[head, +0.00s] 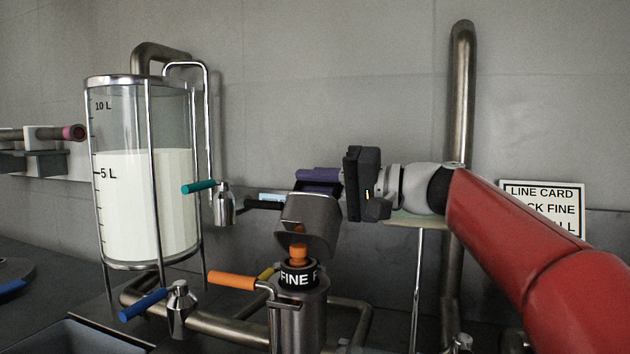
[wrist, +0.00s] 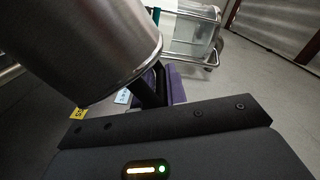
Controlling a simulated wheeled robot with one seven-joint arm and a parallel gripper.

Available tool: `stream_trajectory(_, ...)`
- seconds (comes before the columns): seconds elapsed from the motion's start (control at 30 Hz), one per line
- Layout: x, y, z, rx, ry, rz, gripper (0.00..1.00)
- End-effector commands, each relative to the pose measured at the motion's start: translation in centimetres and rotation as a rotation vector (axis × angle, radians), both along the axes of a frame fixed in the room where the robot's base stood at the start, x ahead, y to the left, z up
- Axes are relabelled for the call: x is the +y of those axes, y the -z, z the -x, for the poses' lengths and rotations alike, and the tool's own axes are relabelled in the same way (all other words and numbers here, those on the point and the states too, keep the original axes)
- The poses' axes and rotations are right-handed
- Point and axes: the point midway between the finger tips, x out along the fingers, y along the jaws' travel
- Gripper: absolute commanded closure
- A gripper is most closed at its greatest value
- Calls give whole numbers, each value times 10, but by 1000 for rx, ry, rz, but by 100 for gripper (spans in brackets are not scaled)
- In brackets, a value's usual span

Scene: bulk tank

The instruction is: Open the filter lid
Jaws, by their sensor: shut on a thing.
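The filter lid (head: 309,224) is a grey metal cap, raised and tilted above the filter housing (head: 298,318). The housing is open beneath it and shows a black cartridge marked FINE (head: 299,273) with an orange knob (head: 298,252). My gripper (head: 318,184) reaches in from the right, with its purple-and-black fingers shut at the lid's upper back side. The exact grip point is hidden. In the wrist view the lid's curved metal shell (wrist: 90,45) fills the upper left, close to the fingers.
An orange lever (head: 232,280) projects left from beside the housing. A glass tank of white liquid (head: 150,200) stands at left, with teal (head: 199,186) and blue (head: 143,305) valve levers nearby. A vertical pipe (head: 461,100) and a line card (head: 543,208) are behind my arm.

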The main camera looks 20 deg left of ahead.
Motion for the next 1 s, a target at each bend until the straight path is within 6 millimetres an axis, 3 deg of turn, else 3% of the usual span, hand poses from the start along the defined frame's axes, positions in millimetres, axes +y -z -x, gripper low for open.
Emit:
stream_trajectory(0.17, 0, -1, 1, 0, -2, -1, 100)
stream_trajectory(0.2, 1, -1, 1, 0, -2, -1, 85)
stream_trajectory(0.33, 0, -1, 1, -1, -2, -1, 68)
stream_trajectory(0.67, -4, 0, 0, -2, 0, 0, 68)
stream_trajectory(1.0, -57, 1, 4, -3, 3, -1, 68)
